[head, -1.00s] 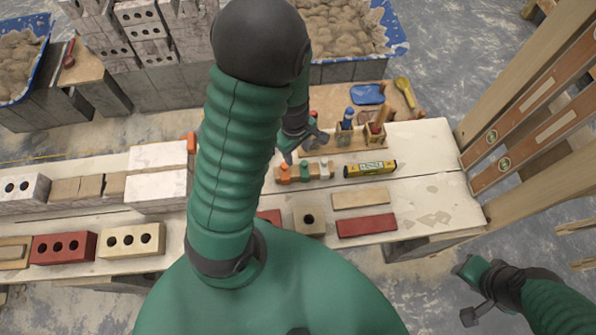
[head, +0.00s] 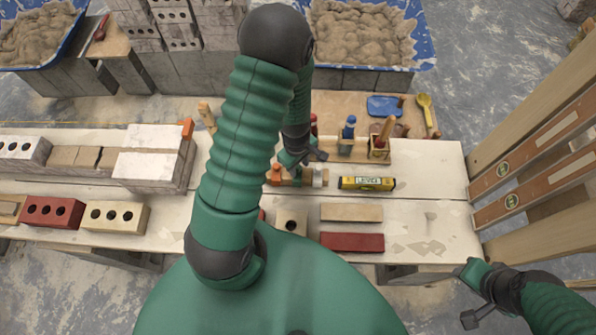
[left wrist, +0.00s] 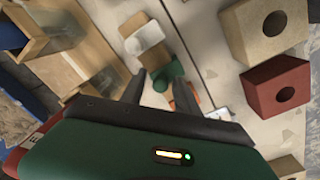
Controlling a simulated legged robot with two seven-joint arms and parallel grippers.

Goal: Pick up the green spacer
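The green spacer (left wrist: 174,72) shows in the left wrist view between a white spacer (left wrist: 146,40) and an orange spacer (left wrist: 187,98). My left gripper (left wrist: 152,76) is open there, with one dark fingertip overlapping the green spacer; I cannot tell whether they touch. In the head view my left gripper (head: 301,162) is over the spacer rack and largely hides the green spacer. The orange spacer (head: 275,174) and white spacer (head: 319,177) stand either side of it. My right gripper (head: 468,292) is open and empty, off the bench's front right.
A yellow level (head: 367,183) lies right of the spacers. A holder with a blue-handled tool (head: 349,128) stands behind. A red tile (head: 352,242) and bricks (head: 115,215) lie in front and left. The bench's right end is mostly bare.

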